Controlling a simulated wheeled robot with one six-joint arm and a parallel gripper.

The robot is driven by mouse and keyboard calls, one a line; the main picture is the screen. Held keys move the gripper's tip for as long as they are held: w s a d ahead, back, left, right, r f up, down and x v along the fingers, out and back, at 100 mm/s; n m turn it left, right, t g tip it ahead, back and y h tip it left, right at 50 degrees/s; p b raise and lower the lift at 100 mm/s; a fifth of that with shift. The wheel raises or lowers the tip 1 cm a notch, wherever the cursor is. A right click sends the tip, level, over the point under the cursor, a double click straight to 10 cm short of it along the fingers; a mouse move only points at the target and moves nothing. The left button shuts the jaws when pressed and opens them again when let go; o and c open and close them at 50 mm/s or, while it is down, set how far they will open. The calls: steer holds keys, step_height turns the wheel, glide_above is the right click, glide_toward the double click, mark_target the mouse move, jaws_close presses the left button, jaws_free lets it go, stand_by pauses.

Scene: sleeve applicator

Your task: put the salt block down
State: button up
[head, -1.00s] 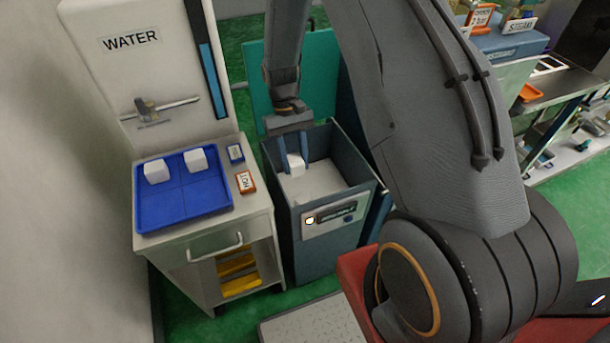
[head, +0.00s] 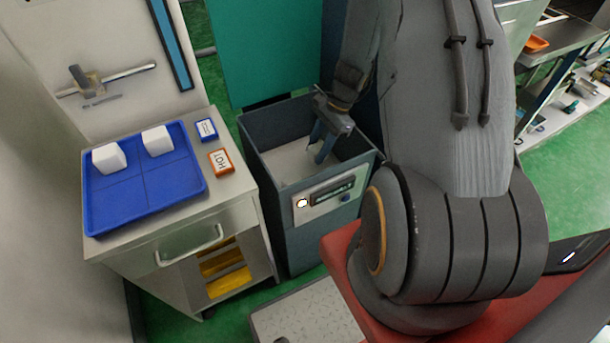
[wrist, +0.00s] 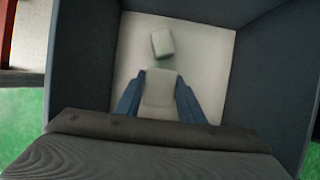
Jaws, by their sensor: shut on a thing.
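My gripper (head: 319,146) is down inside the open-topped dark grey bin (head: 262,165), toward its right side. Its two blue fingers are shut on a white salt block (wrist: 158,90), which shows between them in the wrist view; in the head view the fingers mostly hide it. A second white block (wrist: 163,44) lies beyond the fingertips on the bin's pale floor, turned at an angle. I cannot tell whether the held block touches the floor. Two more white blocks, the left (head: 109,157) and the right (head: 157,140), sit on a blue tray (head: 150,190).
A metal cabinet (head: 185,215) with the tray, a blue label block (head: 206,129) and an orange HOT sign (head: 221,162) stands left of the bin. The bin's walls surround my gripper. A teal panel (head: 262,50) stands behind the bin.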

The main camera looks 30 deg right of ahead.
step_height(320, 180, down, 10)
steer(key=shift+r+p, duration=0.15)
steer(key=shift+p, duration=0.25)
stand_by(0.3)
steer(key=o, duration=1.2)
